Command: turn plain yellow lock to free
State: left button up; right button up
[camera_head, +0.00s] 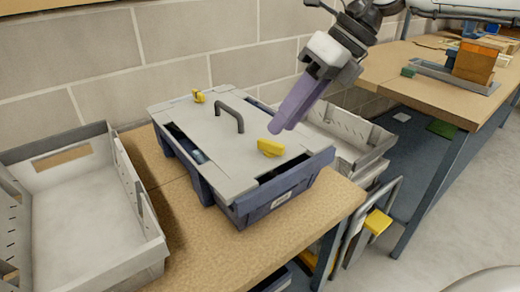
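A grey lid with a dark arch handle (230,116) covers a blue-grey case (279,198) on a wooden bench. One yellow lock (270,147) sits at the lid's near right end, its flat tab lying across the lid. Another yellow lock (198,96) sits at the far left end and looks smaller and more upright. I cannot tell which is the plain one. My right gripper (277,128) hangs just above and beyond the near lock, its purple fingers pointing down-left. They look apart from the lock; their gap is hidden from this side. My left gripper is out of view.
A white open crate (150,262) stands left of the case. Another pale bin (372,157) is behind it on the right. A second bench (390,70) with an orange box (474,62) is at the back right. A block wall runs behind.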

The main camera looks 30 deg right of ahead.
aim_at(272, 143)
jog(key=w+f+h, duration=0.1)
jog(key=f, duration=0.1)
jog(key=w+f+n+h, duration=0.1)
jog(key=w+f, duration=0.1)
jog(key=w+f+n+h, duration=0.1)
jog(key=f, duration=0.2)
jog(key=shift+w+d+t+b, duration=0.2)
jog(key=shift+w+t+b, duration=0.1)
jog(key=shift+b, duration=0.1)
grip_shut()
